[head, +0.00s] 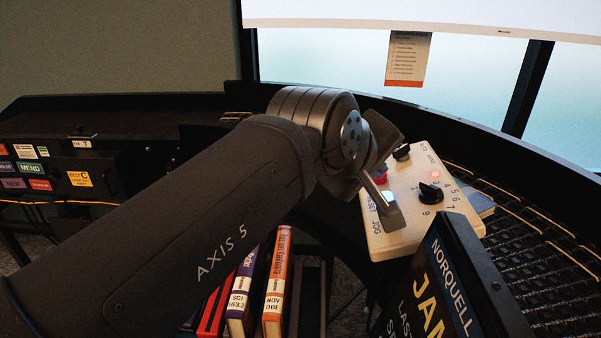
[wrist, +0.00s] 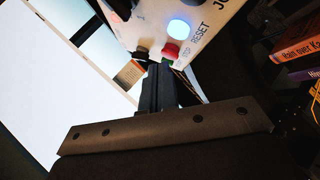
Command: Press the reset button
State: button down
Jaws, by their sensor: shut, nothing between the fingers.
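The reset button (wrist: 178,27) is a round, pale-blue lit button on a cream control box, with "RESET" printed beside it. In the head view the lit button (head: 389,196) shows near the box's left side, close by my gripper. My gripper (wrist: 160,68) is shut and empty, its dark fingers pointing toward the box. In the wrist view the fingertips appear below the reset button, near the red stop button (wrist: 170,51). In the head view my gripper (head: 385,205) partly covers the box's left side. I see no clear contact with the reset button; the exact gap cannot be told.
The control box (head: 385,243) also carries black knobs (head: 430,193), a red light (head: 435,174) and a red button (head: 380,173). A dark book (head: 460,280) stands in front of it. Several books (head: 276,285) stand below my arm. A roller track (head: 550,260) curves along the right.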

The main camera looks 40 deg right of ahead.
jog(key=shift+s+d+f, duration=0.15)
jog(key=shift+f, duration=0.35)
jog(key=shift+s+d+f, duration=0.1)
jog(key=shift+f, duration=0.35)
dwell(1.4)
jog(key=shift+s+d+f, duration=0.1)
jog(key=shift+f, duration=0.3)
jog(key=shift+s+d+f, duration=0.1)
jog(key=shift+f, duration=0.3)
dwell(0.7)
jog(key=shift+r, duration=0.1)
jog(key=shift+w+a+r, duration=0.2)
jog(key=shift+r, duration=0.5)
jog(key=shift+r, duration=0.1)
jog(key=shift+w+a+r, duration=0.2)
jog(key=shift+r, duration=0.55)
jog(key=shift+w+a+r, duration=0.2)
jog(key=shift+r, duration=0.55)
jog(key=shift+w+a+r, duration=0.2)
jog(key=shift+r, duration=0.55)
